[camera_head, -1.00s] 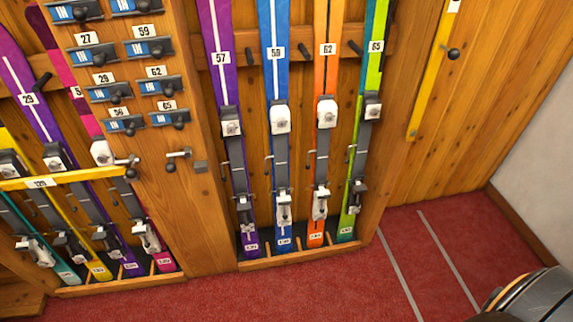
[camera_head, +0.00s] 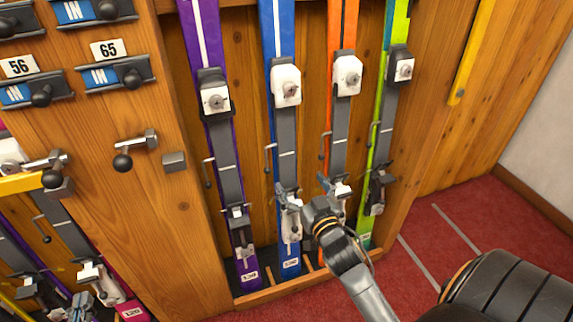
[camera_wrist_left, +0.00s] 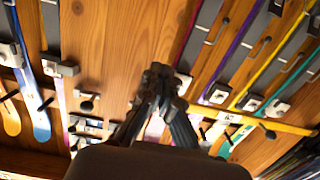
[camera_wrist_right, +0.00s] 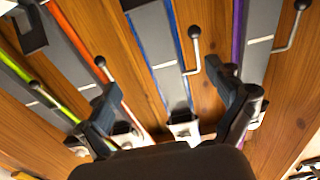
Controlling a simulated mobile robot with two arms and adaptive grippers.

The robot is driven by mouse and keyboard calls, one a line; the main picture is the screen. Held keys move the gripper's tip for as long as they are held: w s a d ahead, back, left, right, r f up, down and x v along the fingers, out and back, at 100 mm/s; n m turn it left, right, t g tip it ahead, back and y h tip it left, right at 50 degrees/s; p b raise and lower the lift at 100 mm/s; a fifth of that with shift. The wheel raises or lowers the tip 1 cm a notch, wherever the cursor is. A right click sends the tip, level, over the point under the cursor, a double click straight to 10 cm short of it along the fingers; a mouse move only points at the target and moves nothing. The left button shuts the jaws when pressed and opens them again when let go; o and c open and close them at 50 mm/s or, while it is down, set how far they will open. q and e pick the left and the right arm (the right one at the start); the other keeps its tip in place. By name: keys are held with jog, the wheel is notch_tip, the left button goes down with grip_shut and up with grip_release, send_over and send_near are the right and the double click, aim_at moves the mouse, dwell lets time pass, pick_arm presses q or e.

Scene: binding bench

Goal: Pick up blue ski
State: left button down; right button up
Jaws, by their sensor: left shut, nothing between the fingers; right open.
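The blue ski (camera_head: 276,35) stands upright in the rack between a purple ski (camera_head: 205,30) and an orange ski (camera_head: 342,32). Its white and grey binding (camera_head: 286,85) faces me. My right gripper (camera_head: 309,188) is open and empty in front of the lower bindings of the blue and orange skis, hiding part of them. In the right wrist view, the blue-edged ski (camera_wrist_right: 160,45) lies between the spread fingers (camera_wrist_right: 163,82). My left gripper (camera_wrist_left: 158,75) is shut and empty, facing a wooden panel in the left wrist view. In the head view, only a small grey part shows low at left.
A green ski (camera_head: 392,30) stands right of the orange one. A wooden post (camera_head: 140,215) with knobs and number tags is at left. A wooden ledge (camera_head: 250,298) runs along the rack's foot.

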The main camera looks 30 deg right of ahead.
aim_at(288, 160)
jog(key=x, duration=0.2)
jog(key=b+x, duration=0.1)
jog(key=x, duration=0.5)
jog(key=shift+w+d+r+b, duration=0.1)
jog(key=shift+w+r+b, duration=0.1)
jog(key=shift+r+b, duration=0.15)
jog(key=shift+w+d, duration=0.1)
jog(key=shift+w, duration=0.3)
jog(key=b+x, duration=0.1)
jog(key=x, duration=0.1)
jog(key=b+x, duration=0.1)
jog(key=x, duration=0.1)
jog(key=shift+w+r, duration=0.25)
jog(key=shift+w, duration=0.05)
grip_shut()
pick_arm(q)
jog(key=s+r+t+h, duration=0.1)
jog(key=s+r+t, duration=0.1)
jog(key=r+t, duration=0.3)
jog(key=s+r+t+h, duration=0.2)
jog(key=s+r+t, duration=0.1)
jog(key=r, duration=0.7)
jog(key=shift+d+t+h, duration=0.3)
jog(key=shift+d+t, duration=0.1)
jog(key=shift+t, duration=0.5)
jog(key=shift+w, duration=0.1)
pick_arm(e)
jog(key=shift+r, duration=0.25)
